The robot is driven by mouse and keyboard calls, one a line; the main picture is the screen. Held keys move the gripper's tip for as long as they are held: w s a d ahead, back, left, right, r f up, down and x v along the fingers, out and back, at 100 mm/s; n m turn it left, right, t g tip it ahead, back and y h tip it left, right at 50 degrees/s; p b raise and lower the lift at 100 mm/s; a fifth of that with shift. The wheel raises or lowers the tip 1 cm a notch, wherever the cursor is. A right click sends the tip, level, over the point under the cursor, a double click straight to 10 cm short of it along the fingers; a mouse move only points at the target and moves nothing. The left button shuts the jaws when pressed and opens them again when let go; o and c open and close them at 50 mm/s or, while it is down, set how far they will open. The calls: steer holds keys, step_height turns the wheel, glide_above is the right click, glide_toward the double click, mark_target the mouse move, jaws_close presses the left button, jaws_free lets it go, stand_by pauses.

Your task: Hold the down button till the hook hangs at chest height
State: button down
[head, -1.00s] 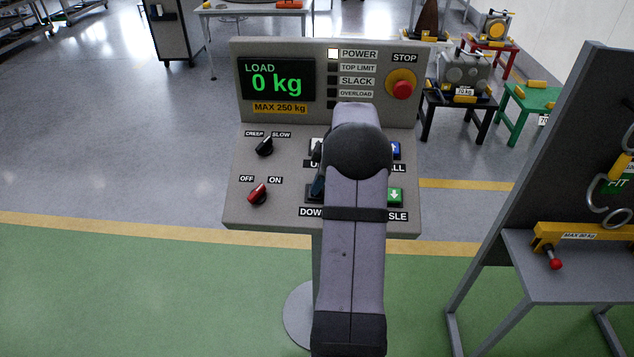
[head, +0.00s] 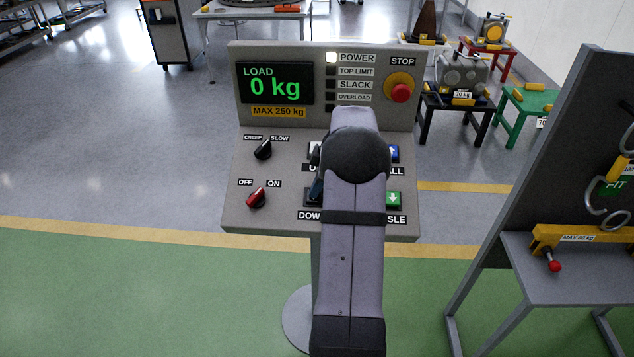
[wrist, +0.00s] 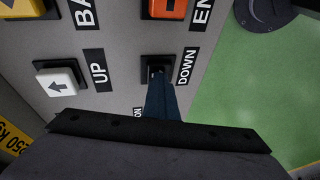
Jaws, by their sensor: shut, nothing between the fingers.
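The control console (head: 240,185) stands in front of me in the head view. My arm covers part of its button area. In the wrist view my gripper (wrist: 157,75) is shut and its tip is at the black button square beside the DOWN label (wrist: 186,66). The tip covers the button's cap, so I cannot tell how far it is pressed. The white UP button (wrist: 58,82) is apart from the tip. The display (head: 275,84) reads LOAD 0 kg and the POWER lamp (head: 331,57) is lit. The hook that the button moves is not visible in these frames.
A red OFF/ON knob (head: 257,197) and a black CREEP/SLOW knob (head: 263,149) sit at left on the console. A red STOP button (head: 401,92) is at its upper right. A grey rack (head: 540,150) with hooks and a yellow beam stands at right.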

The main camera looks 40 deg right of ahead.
steer(key=shift+s+a+r+p, duration=0.15)
steer(key=shift+s+r, duration=0.05)
steer(key=shift+r, duration=0.35)
steer(key=shift+s+a+r+p, duration=0.15)
steer(key=shift+a+r+p, duration=0.05)
steer(key=shift+r, duration=0.35)
steer(key=shift+s+a+r+p, duration=0.15)
steer(key=shift+s+r, duration=0.05)
steer(key=shift+r, duration=0.35)
steer(key=a+b+v, duration=0.1)
steer(key=b+v, duration=0.2)
steer(key=v, duration=0.7)
steer(key=shift+d+r, duration=0.15)
steer(key=shift+d, duration=0.3)
